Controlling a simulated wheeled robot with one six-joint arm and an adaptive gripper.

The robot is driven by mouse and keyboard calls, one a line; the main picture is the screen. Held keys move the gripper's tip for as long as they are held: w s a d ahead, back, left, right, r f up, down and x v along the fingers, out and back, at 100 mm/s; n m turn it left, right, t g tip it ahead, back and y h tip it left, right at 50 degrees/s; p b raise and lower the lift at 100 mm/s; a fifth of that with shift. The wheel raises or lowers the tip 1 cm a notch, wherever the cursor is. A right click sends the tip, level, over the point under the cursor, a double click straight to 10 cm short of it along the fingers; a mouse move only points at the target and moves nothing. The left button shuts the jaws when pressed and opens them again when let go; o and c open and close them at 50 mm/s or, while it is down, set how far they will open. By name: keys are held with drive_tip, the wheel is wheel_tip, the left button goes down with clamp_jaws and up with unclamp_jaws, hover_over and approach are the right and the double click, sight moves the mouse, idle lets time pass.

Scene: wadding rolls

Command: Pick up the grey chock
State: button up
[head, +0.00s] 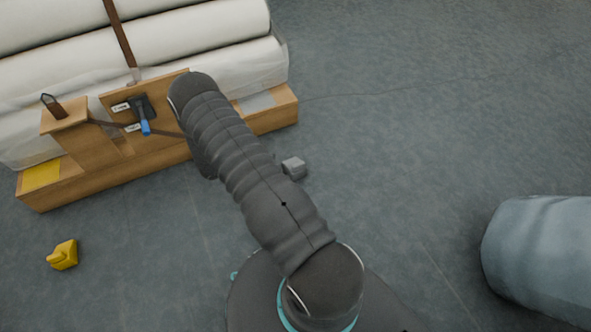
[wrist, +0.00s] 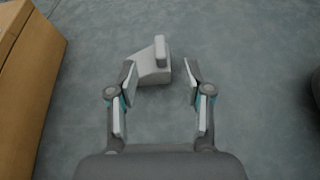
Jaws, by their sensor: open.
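The grey chock (head: 294,167) lies on the floor just right of my arm in the head view, near the wooden base. In the wrist view the grey chock (wrist: 154,66) is a pale wedge with an upright block at its right end. My gripper (wrist: 161,71) is open, its two fingers spread. The chock shows between and slightly beyond the fingertips, nearer the left finger. I cannot tell whether that finger touches it. In the head view the gripper itself is hidden behind my arm.
A wooden base (head: 100,178) with strapped white rolls (head: 195,35) stands at upper left; its wooden side (wrist: 25,75) is left of my gripper. A yellow chock (head: 63,255) lies at lower left. A large blue-grey roll (head: 540,250) lies at right. Floor between is clear.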

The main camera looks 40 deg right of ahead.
sight(303, 164)
drive_tip(key=shift+n, duration=0.4)
drive_tip(key=d+f, duration=0.2)
drive_tip(key=s+d+f, duration=0.1)
drive_tip(key=d+f, duration=0.1)
drive_tip(key=d, duration=0.1)
drive_tip(key=s+d+f, duration=0.1)
drive_tip(key=d+f, duration=0.1)
drive_tip(key=shift+s+d+f, duration=0.1)
drive_tip(key=shift+d+f, duration=0.05)
drive_tip(key=shift+d, duration=0.2)
drive_tip(key=shift+w+b+x, duration=0.1)
drive_tip(key=shift+b+x, duration=0.05)
drive_tip(key=shift+x, duration=1.25)
drive_tip(key=shift+w+b+x, duration=0.15)
drive_tip(key=shift+x, duration=1.25)
drive_tip(key=shift+h, duration=0.3)
clamp_jaws()
